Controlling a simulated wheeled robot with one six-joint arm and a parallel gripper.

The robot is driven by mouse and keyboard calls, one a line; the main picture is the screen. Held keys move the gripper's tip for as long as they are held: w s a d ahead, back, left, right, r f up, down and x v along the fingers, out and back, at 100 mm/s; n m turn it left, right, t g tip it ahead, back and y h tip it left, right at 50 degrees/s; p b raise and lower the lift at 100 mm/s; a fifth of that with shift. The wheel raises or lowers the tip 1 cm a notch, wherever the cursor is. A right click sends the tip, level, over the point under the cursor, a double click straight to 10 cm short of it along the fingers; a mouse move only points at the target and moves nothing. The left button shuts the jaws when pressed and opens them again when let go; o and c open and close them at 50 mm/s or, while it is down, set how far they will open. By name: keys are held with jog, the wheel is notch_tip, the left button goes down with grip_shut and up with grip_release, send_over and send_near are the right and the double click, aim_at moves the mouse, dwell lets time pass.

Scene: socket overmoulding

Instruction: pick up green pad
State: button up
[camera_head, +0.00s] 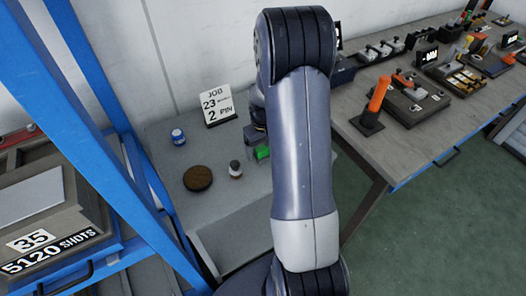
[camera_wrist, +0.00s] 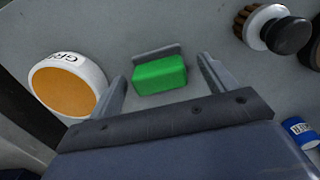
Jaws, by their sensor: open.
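The green pad (camera_wrist: 160,75) is a small bright green block. In the wrist view it lies on the grey surface against a low grey strip, ahead of and between the two fingers. My gripper (camera_wrist: 160,82) is open, one finger on each side of the pad, with nothing held. In the head view the pad (camera_head: 262,153) shows in part on the small grey table, beside my arm. My arm hides most of the gripper there.
Near the left finger stands a white tub with an orange top (camera_wrist: 68,84). A brush (camera_wrist: 262,25) lies at upper right.

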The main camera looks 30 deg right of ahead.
aim_at(263, 147)
jog(key=shift+f, duration=0.25)
jog(key=shift+s, duration=0.1)
jog(key=shift+c, duration=0.3)
jog(key=c, duration=1)
notch_tip(263, 147, up, 10)
jog(key=shift+r, duration=0.1)
